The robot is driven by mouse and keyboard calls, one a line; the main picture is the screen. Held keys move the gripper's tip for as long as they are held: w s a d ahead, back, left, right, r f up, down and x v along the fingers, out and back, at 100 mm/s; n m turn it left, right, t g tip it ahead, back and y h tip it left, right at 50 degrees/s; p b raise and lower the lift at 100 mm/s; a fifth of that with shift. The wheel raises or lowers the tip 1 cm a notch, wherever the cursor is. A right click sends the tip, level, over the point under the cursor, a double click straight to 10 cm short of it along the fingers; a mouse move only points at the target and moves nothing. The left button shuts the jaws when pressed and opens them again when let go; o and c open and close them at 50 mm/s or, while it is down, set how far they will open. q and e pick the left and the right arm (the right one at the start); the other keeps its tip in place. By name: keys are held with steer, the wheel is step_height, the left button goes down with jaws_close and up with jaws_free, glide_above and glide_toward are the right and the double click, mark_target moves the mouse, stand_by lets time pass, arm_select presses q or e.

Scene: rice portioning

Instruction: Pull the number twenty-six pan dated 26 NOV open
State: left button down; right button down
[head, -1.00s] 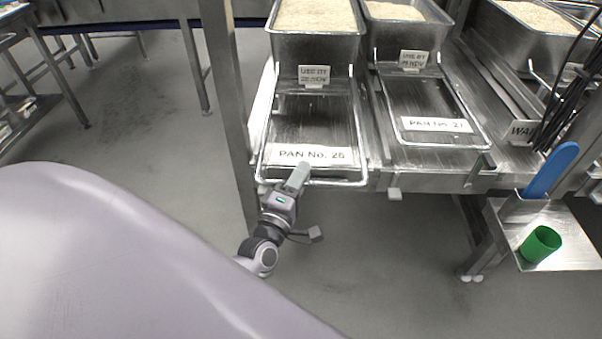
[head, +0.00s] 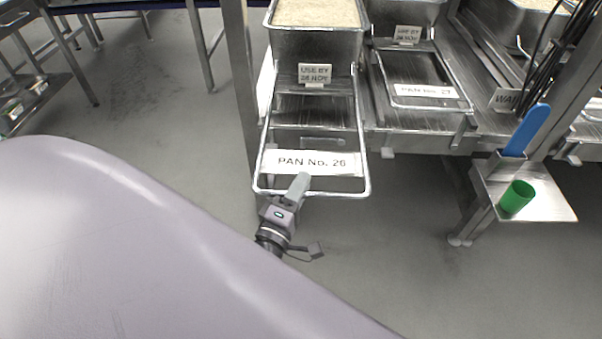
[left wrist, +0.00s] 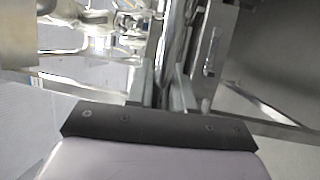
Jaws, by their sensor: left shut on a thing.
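The number twenty-six pan (head: 314,45) holds rice and carries a card (head: 314,74) reading USE BY 26 NOV. A wire frame (head: 364,165) with a PAN No. 26 label (head: 312,162) reaches forward from it, past the rack's front edge. My left gripper (head: 298,188) is shut on the front bar of this frame. In the left wrist view the two fingers (left wrist: 163,88) close around a shiny metal bar. My right gripper is in neither view.
The PAN No. 27 frame (head: 470,108) sits further back on the right. A rack post (head: 238,80) stands on the left. The floor in front is clear.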

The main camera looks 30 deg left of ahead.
arm_select(q)
steer(key=s+d, duration=0.2)
steer(key=s, duration=0.1)
steer(key=s+p, duration=0.1)
steer(key=shift+s+d, duration=0.3)
steer(key=shift+d, duration=0.1)
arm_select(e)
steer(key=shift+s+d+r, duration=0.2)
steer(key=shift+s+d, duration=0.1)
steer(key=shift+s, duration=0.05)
arm_select(q)
steer(key=c, duration=1.2)
jaws_free()
steer(key=shift+o, duration=0.5)
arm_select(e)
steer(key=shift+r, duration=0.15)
